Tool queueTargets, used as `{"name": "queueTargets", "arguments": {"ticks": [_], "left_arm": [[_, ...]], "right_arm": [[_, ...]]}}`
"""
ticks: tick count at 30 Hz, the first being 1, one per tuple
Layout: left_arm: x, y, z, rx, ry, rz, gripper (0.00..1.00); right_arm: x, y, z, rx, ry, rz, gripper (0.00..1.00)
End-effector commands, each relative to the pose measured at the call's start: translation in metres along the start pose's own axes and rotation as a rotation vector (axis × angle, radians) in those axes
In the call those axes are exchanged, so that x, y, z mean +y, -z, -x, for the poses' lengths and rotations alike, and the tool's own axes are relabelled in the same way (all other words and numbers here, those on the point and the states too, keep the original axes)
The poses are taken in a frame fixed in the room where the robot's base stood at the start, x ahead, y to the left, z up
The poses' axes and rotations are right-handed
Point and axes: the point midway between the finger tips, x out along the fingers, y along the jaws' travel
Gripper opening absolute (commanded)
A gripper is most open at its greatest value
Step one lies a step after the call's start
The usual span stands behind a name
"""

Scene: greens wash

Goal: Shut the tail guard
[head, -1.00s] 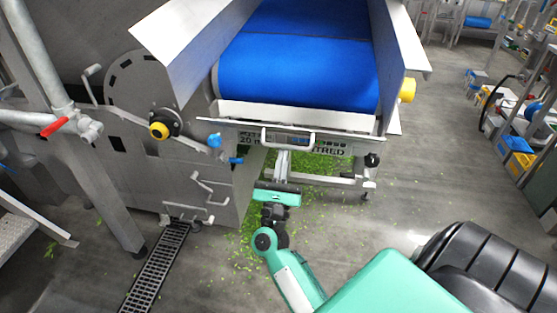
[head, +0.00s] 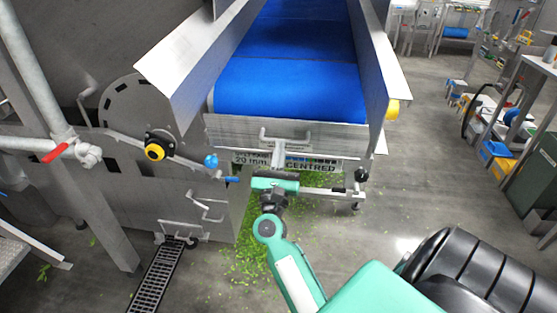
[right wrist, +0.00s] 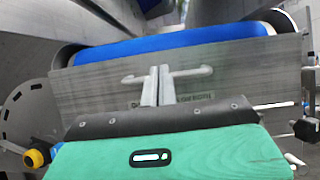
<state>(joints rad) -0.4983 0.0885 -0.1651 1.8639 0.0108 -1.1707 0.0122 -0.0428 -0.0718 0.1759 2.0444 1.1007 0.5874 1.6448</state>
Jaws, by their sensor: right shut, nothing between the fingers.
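The tail guard (head: 228,132) is a grey metal plate with a bar handle (head: 303,141) across the end of the blue conveyor belt (head: 290,90). It stands near upright, its face toward me; I cannot tell whether it is fully closed. My right gripper (head: 279,146) is shut and empty, its fingertips up at the middle of the handle. In the right wrist view the guard (right wrist: 235,65) fills the middle, and the shut fingers (right wrist: 157,72) cover the centre of its handle (right wrist: 190,73). Whether the fingers touch the plate or handle is hard to tell. My left gripper is not in view.
Metal side walls (head: 385,60) flank the belt. A yellow-and-black knob (head: 155,150) and a blue knob (head: 211,160) are on the machine at left. A sign (head: 315,167) sits below the guard. Green scraps and a drain grate (head: 160,278) lie on the floor. Open floor is at right.

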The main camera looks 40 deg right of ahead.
Motion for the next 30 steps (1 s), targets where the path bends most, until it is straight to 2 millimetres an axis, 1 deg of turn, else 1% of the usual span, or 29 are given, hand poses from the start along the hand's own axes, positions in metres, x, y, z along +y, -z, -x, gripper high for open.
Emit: {"name": "queueTargets", "arguments": {"ticks": [3,9,19,30], "left_arm": [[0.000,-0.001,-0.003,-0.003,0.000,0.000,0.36],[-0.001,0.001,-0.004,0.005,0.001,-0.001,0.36],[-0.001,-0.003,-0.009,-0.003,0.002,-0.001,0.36],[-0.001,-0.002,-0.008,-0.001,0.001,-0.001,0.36]], "right_arm": [[0.000,-0.003,-0.007,-0.001,0.002,-0.001,0.00],[0.000,-0.004,-0.013,0.000,0.000,0.000,0.00],[0.000,-0.004,-0.016,0.001,0.000,-0.001,0.00],[0.000,-0.003,-0.015,0.001,0.000,-0.001,0.00]]}}
